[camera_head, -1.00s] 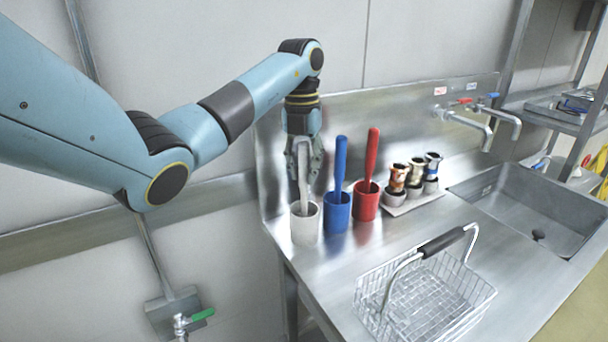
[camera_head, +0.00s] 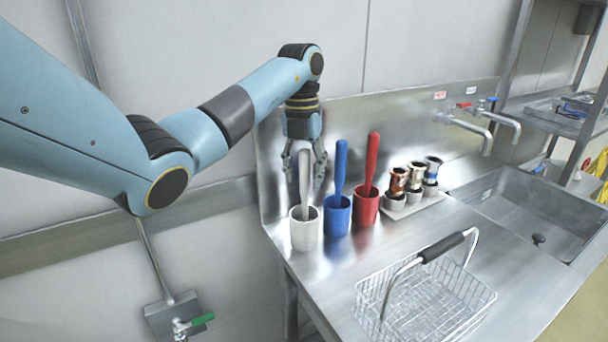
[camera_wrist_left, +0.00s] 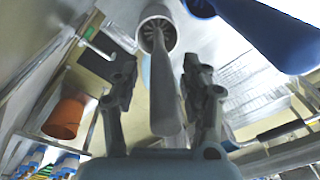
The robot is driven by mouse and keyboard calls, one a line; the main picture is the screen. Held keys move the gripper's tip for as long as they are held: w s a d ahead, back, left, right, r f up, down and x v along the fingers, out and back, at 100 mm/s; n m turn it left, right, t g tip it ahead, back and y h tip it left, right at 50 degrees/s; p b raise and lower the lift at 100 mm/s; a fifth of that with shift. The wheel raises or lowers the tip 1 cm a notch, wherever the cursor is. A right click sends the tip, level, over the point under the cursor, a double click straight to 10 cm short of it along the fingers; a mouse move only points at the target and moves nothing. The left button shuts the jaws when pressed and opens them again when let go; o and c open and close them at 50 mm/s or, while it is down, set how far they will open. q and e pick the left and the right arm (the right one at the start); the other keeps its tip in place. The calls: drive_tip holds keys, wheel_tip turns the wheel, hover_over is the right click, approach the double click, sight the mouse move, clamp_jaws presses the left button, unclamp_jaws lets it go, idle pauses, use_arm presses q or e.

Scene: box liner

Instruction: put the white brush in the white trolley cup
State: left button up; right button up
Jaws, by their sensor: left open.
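The white brush (camera_head: 304,172) stands in the white cup (camera_head: 305,232) at the left end of the counter, its grey-white handle sticking up. In the left wrist view its handle (camera_wrist_left: 164,95) runs between the fingers, and its bristly head shows inside the cup (camera_wrist_left: 157,18). My left gripper (camera_head: 305,180) is open, with one finger on each side of the handle and a gap to both. My right gripper is not in view.
A blue cup (camera_head: 337,216) with a blue brush and a red cup (camera_head: 366,206) with a red brush stand close to the right. Beyond are several small cups with bottle-like items, a wire basket (camera_head: 425,295) and a sink (camera_head: 520,215). A wall panel is close behind.

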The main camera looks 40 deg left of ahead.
sight(303, 147)
use_arm(q)
wheel_tip(303, 147, up, 5)
drive_tip(key=shift+w+a+f+p, duration=0.1)
drive_tip(key=shift+a+p, duration=0.05)
drive_tip(key=shift+p, duration=0.45)
drive_tip(key=r+p, duration=0.6)
drive_tip(key=shift+w+a+r, duration=0.1)
drive_tip(key=shift+a+r, duration=0.15)
drive_tip(key=shift+r, duration=0.15)
drive_tip(key=shift+f, duration=0.1)
